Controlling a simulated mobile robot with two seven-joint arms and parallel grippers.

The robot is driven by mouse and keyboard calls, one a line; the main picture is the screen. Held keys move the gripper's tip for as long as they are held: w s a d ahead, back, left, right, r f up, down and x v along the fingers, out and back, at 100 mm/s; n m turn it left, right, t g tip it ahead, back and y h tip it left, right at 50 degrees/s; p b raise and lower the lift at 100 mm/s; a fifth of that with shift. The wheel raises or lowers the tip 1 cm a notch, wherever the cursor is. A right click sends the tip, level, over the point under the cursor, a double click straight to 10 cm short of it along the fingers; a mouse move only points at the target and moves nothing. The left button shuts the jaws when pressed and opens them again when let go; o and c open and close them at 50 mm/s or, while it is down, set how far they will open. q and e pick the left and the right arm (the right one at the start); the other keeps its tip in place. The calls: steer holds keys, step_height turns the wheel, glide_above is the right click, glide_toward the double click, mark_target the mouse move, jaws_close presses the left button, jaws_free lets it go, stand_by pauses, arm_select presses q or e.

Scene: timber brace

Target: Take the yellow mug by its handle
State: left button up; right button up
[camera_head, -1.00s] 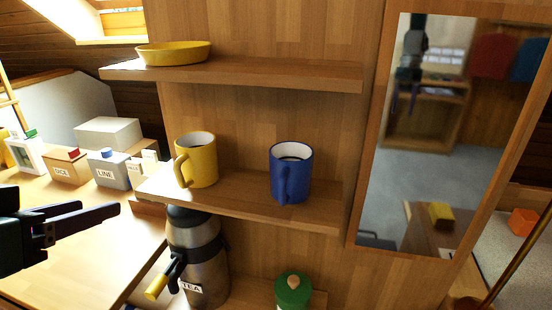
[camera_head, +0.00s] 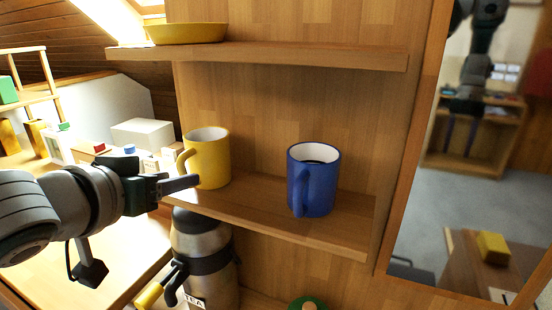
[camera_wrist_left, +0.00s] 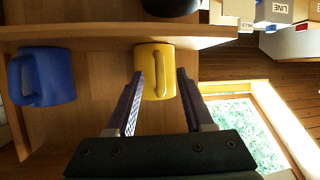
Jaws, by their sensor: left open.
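The yellow mug (camera_head: 212,160) stands upright on the middle wooden shelf, its handle on the left side toward my arm. In the left wrist view the yellow mug (camera_wrist_left: 153,54) appears upside down, its handle between the two fingers. My left gripper (camera_head: 184,183) is open and empty, its fingertips close to the handle at the shelf's left end. In the wrist view the left gripper (camera_wrist_left: 160,76) has a finger on each side of the handle; I cannot tell whether the handle lies fully between them. My right gripper is not in view.
A blue mug (camera_head: 314,183) stands right of the yellow mug on the same shelf (camera_head: 270,212). An upper shelf (camera_head: 270,55) with a yellow dish (camera_head: 186,33) is above. A steel flask (camera_head: 203,262) stands below. A mirror (camera_head: 420,215) is at the right.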

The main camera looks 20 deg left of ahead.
arm_select(q)
steer(key=shift+x, duration=1.1)
jaws_close()
stand_by(0.6)
